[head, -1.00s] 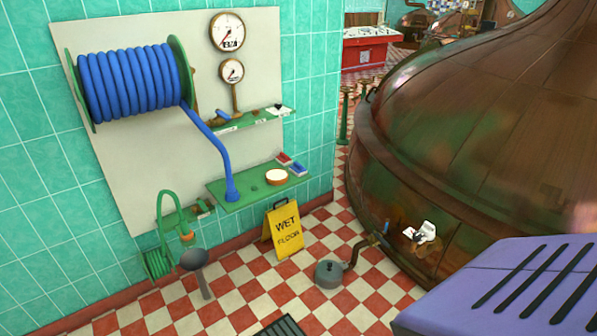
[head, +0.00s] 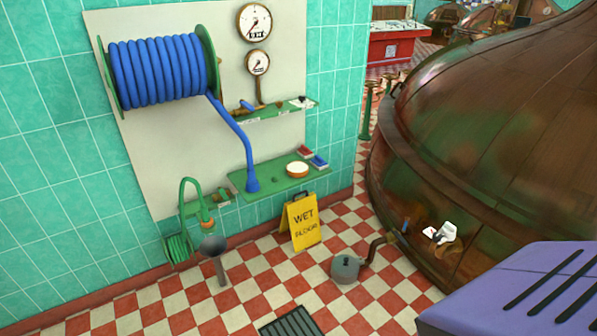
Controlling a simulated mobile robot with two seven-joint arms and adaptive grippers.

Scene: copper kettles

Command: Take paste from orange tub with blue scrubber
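A small round orange tub with a pale top (head: 297,169) stands on the lower green shelf on the wall board. Beside it, at the shelf's right end, lie a small blue block (head: 319,162), which looks like the blue scrubber, and a red block (head: 305,152) just behind it. Neither of my grippers shows in the head view.
A blue hose reel (head: 160,73) hangs on the board, its hose ending on the lower green shelf (head: 225,179). A copper kettle (head: 480,150) fills the right; checkered floor lies between.

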